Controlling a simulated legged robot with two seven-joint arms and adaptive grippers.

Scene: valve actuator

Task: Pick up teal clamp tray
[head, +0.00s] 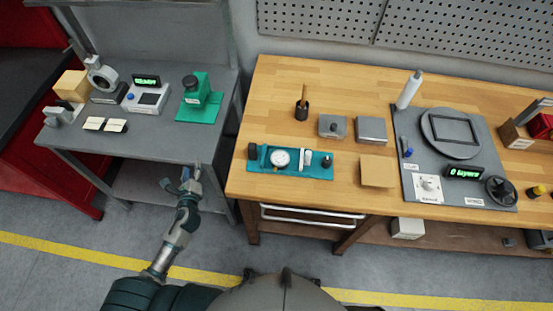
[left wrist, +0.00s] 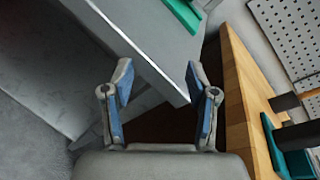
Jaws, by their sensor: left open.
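A long teal tray (head: 318,171) lies on the left front part of the wooden bench. It holds a round white-faced gauge (head: 280,158), a dark cylinder at its left end and small white and dark parts at its right. Its near end also shows at the right edge of the left wrist view (left wrist: 276,148), partly cut off. My left gripper (head: 191,173) is open and empty, left of the tray and apart from it, near the grey table's front right corner. Its two blue-padded fingers (left wrist: 158,75) show spread in the left wrist view. My right gripper is not in view.
The grey table (head: 150,145) bears a green fixture (head: 210,108), a scale (head: 147,98) and other parts. A gap separates it from the wooden bench (head: 244,183). A tan square pad (head: 378,171) and a grey board (head: 400,125) lie right of the tray.

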